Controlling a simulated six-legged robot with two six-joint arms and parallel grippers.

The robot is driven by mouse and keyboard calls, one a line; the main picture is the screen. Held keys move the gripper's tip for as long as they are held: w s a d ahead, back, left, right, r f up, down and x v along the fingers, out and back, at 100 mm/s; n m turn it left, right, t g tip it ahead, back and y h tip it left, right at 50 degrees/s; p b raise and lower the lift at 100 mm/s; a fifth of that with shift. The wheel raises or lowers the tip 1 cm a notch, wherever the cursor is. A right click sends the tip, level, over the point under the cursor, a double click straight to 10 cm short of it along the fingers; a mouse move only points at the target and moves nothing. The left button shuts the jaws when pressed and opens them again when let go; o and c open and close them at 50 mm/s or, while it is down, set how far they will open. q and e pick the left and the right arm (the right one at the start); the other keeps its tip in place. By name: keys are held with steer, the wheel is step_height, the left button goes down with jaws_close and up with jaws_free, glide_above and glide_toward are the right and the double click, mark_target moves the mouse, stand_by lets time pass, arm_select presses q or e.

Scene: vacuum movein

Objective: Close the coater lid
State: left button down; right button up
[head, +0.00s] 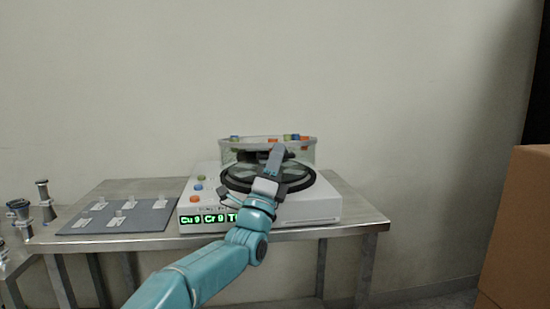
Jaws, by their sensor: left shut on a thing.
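The coater (316,209) is a white box on the table, with a green lit display (207,218) on its front. A black ring (308,181) lies on its top. Behind the ring stands a clear round part with a pale rim (310,142), which looks like the raised coater lid. My left gripper (276,152) reaches over the ring from the front, its fingertips at the lid. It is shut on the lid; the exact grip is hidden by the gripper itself. My right gripper is not in view.
A grey board (150,220) with several small pale pieces lies left of the coater. Metal flanged parts (44,200) stand at the far left. A brown box (520,230) is at the right. The table's right end (355,208) is bare.

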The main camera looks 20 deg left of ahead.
arm_select(q)
steer(key=c, duration=1.4)
jaws_free()
steer(key=shift+w+d, duration=0.1)
steer(key=shift+c, duration=0.2)
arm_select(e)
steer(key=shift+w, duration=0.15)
arm_select(q)
steer(key=shift+f, duration=0.15)
steer(key=shift+f, duration=0.15)
steer(key=b+v, duration=0.1)
steer(key=v, duration=1.5)
steer(key=shift+s+r, duration=0.25)
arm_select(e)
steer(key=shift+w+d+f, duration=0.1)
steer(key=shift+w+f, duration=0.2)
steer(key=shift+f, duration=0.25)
